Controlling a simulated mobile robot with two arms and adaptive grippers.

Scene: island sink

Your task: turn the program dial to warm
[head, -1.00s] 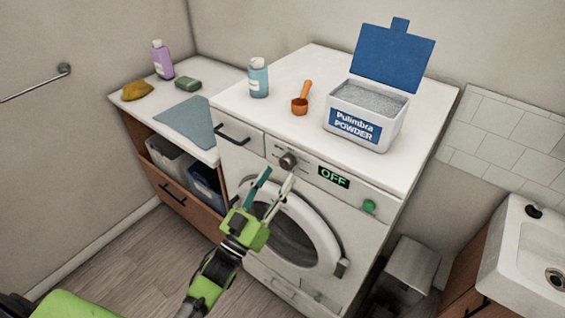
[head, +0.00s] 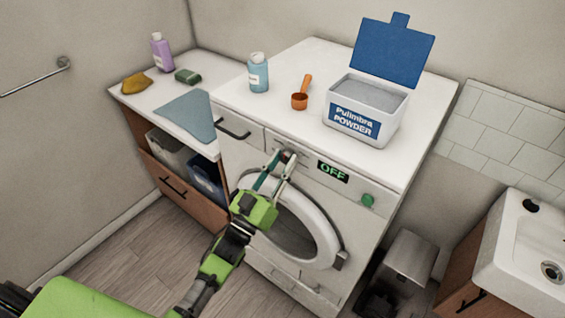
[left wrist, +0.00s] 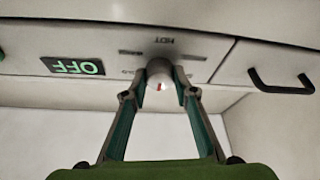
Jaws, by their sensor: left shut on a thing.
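The program dial (head: 288,156) is a dark round knob on the front panel of the white washing machine (head: 375,215). My left gripper (head: 281,160) is shut on the dial, its two fingers on either side of it. In the left wrist view the dial (left wrist: 159,72) sits between the fingertips (left wrist: 161,88) and shows a small red mark. A label reading HOT shows beside it, upside down; the other labels are too blurred to read. The display (head: 333,172) reads OFF. My right gripper is not in view.
A green button (head: 368,200) is right of the display. The drawer handle (head: 232,129) is left of the dial. The round door (head: 300,228) is below. A powder box (head: 365,110), an orange scoop (head: 301,95) and a blue bottle (head: 258,74) stand on top.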

